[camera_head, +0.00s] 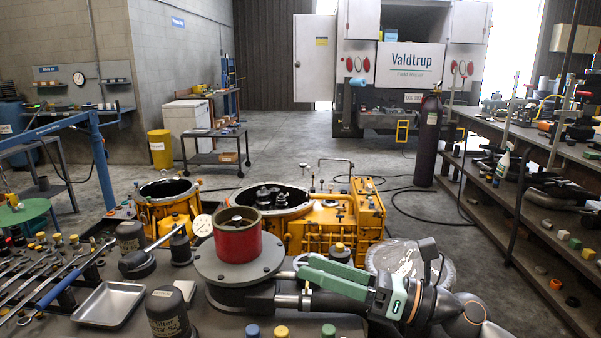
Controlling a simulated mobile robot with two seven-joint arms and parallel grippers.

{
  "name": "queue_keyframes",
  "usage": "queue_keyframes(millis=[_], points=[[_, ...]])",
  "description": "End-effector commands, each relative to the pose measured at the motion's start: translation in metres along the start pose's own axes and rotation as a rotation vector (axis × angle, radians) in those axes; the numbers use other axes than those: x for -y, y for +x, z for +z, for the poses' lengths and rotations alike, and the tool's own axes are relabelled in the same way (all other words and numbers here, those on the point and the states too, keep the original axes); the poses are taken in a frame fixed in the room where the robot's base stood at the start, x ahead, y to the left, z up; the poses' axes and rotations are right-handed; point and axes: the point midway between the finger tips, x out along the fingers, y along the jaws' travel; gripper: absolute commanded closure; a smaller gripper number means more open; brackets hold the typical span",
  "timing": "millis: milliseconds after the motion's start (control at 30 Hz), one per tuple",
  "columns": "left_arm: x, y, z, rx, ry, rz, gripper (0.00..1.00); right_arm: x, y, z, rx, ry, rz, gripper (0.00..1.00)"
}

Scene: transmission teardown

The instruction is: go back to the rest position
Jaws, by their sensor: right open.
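My right arm comes in from the lower right corner, and my right gripper (300,282), with green and dark parts, points left across the bench front. It is open, and I see nothing held in it. Its tips are close to the right side of a round grey stand (212,266) that carries a red cylinder (237,243). From this view I cannot tell whether they touch it. My left arm and left gripper are not in view.
Behind the gripper stands a yellow transmission housing (358,218), with an open yellow ring-shaped housing (160,212) farther left. A clear round dish (412,259) lies just behind my arm. A metal tray (108,304) and wrenches lie left. Small coloured caps line the front edge.

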Motion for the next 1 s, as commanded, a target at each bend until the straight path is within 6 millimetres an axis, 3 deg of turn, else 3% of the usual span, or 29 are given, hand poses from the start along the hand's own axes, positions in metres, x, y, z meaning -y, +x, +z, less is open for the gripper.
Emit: queue_keyframes(millis=[67, 200, 367, 467, 633, 800, 1000], points=[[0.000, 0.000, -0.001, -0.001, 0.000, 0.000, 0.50, -0.001, -0.003, 0.011, 0.183, 0.193, -0.030, 0.35], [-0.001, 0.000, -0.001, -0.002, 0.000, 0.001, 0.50, 0.018, -0.030, 0.025, 0.498, 0.551, -0.126, 0.35], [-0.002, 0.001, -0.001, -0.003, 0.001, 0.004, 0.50, 0.057, -0.083, 0.006, 0.831, 0.976, -0.285, 0.35], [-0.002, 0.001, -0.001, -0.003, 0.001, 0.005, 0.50, 0.078, -0.123, -0.029, 1.026, 1.241, -0.416, 0.35], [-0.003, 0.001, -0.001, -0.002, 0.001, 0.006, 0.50, 0.089, -0.192, -0.120, 1.334, 1.671, -0.695, 0.35], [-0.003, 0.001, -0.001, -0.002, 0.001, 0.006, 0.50, 0.058, -0.243, -0.212, 1.570, 1.995, -1.000, 0.35], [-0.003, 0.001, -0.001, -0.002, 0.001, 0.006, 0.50, 0.011, -0.274, -0.277, 1.720, 2.197, -1.279, 0.35]])
